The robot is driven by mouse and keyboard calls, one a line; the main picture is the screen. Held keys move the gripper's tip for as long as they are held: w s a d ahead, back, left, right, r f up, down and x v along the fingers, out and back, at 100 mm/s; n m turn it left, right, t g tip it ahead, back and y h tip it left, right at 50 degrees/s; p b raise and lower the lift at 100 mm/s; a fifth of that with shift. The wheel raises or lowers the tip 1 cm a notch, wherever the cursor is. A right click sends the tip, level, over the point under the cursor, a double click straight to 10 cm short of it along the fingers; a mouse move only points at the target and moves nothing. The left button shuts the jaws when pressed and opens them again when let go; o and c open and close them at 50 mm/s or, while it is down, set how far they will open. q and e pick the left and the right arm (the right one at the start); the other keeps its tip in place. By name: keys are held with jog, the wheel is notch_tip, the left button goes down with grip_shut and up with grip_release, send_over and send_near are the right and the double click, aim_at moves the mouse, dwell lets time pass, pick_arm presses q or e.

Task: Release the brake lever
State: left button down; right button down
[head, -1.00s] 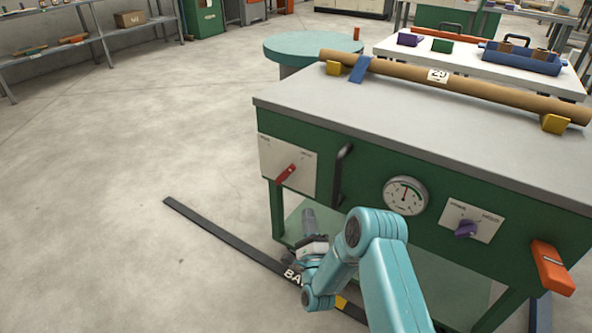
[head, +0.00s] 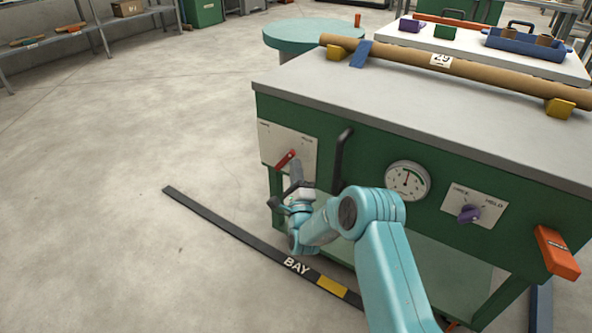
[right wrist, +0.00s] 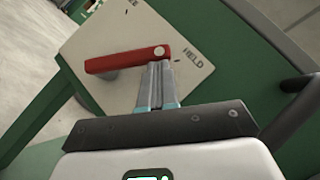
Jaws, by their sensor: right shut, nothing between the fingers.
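The brake lever (head: 285,160) is a red bar on a white plate (head: 270,136) on the left part of the green cabinet's front. In the head view it slants from lower left to upper right. In the right wrist view the lever (right wrist: 122,61) has a round pivot at its right end, near the word HELD; another label is partly cut off. My right gripper (head: 297,168) is shut and empty, just below the lever's upper end. Its fingertips (right wrist: 158,66) overlap the lever's edge by the pivot in the wrist view; I cannot tell whether they touch. My left gripper is out of view.
A black handle (head: 341,160) stands out just right of the plate. A gauge (head: 407,180), a purple knob (head: 470,213) and an orange handle (head: 557,252) sit farther right. A cardboard tube (head: 480,72) lies on top. The floor to the left is clear.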

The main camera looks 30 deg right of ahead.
aim_at(290, 158)
jog(key=shift+r, duration=0.15)
jog(key=shift+w+a+r+n+y, duration=0.1)
jog(key=shift+w+r+n+y, duration=0.15)
jog(key=shift+n, duration=0.25)
jog(key=shift+p, duration=0.3)
jog(key=shift+w+a+r+n+g+y+p, duration=0.1)
jog(key=shift+w+r+n+g+y+p, duration=0.2)
jog(key=shift+r+n+g+y+p, duration=0.45)
jog(key=shift+w+a+r+n+y, duration=0.2)
jog(key=shift+w+r+n+y, duration=0.3)
jog(key=shift+n, duration=0.35)
jog(key=w+a+r+n+g+y+p, duration=0.1)
jog(key=w+a+n+g, duration=0.2)
jog(key=w, duration=0.4)
jog(key=shift+n+g, duration=0.65)
jog(key=shift+n, duration=0.05)
